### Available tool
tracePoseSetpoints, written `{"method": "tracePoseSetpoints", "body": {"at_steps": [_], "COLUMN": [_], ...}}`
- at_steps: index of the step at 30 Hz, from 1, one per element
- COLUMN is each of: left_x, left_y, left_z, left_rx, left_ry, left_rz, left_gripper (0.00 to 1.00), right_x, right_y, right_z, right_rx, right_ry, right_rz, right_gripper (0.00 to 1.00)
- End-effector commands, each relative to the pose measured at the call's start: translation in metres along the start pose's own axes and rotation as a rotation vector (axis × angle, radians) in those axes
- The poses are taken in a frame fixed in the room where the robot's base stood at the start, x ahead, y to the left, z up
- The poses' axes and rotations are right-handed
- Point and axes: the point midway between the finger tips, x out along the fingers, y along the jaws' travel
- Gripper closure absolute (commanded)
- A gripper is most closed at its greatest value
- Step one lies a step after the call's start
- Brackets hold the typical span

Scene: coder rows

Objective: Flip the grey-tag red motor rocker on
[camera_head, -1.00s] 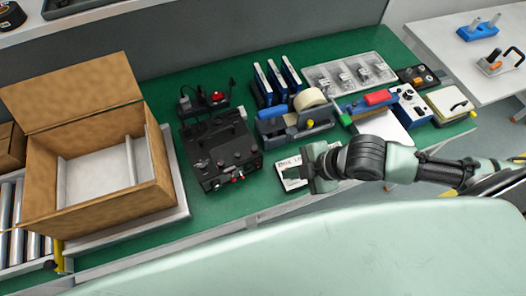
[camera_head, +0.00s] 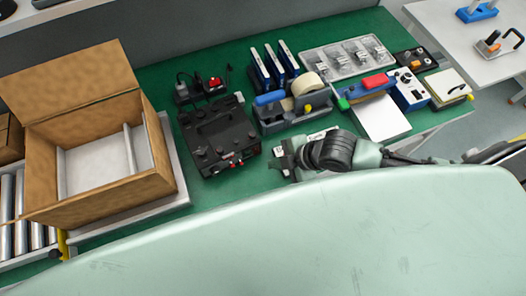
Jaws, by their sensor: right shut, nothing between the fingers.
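A small red part (camera_head: 215,82) shows on a black power strip at the back of the green bench, left of centre. A black machine (camera_head: 218,140) stands in front of it, with small knobs and red parts on its near right side. I cannot tell which red part is the motor rocker, and no grey tag can be made out for certain. My right gripper (camera_head: 283,158) is shut and empty, to the right of the black machine and apart from it, near the bench's front edge. My left gripper is not in view.
An open cardboard box (camera_head: 150,185) stands at the left. A blue tape dispenser (camera_head: 268,122) and blue binders (camera_head: 262,70) stand behind my right gripper. A grey tray (camera_head: 343,58) lies at the back right. Some bare green bench lies left of my right gripper.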

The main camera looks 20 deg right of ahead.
Motion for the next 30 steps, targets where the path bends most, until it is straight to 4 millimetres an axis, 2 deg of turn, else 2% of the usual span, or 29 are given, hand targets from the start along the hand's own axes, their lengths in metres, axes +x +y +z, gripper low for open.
{"method": "tracePoseSetpoints", "body": {"at_steps": [4,9,15,25,30], "left_x": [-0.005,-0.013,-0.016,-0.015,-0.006], "left_y": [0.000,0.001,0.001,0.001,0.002], "left_z": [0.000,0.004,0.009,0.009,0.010], "left_rx": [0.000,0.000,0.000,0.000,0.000], "left_ry": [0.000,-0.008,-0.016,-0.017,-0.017], "left_rz": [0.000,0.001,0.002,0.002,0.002], "left_gripper": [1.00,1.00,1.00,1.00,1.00], "right_x": [0.031,0.045,0.054,0.055,0.062], "right_y": [0.001,0.022,0.032,0.033,0.032], "right_z": [-0.002,0.000,0.002,0.002,0.006], "right_rx": [0.004,0.000,-0.002,-0.002,-0.024], "right_ry": [0.001,0.000,0.000,0.000,0.009], "right_rz": [0.000,0.002,0.000,0.000,0.061], "right_gripper": [1.00,1.00,1.00,1.00,1.00]}}
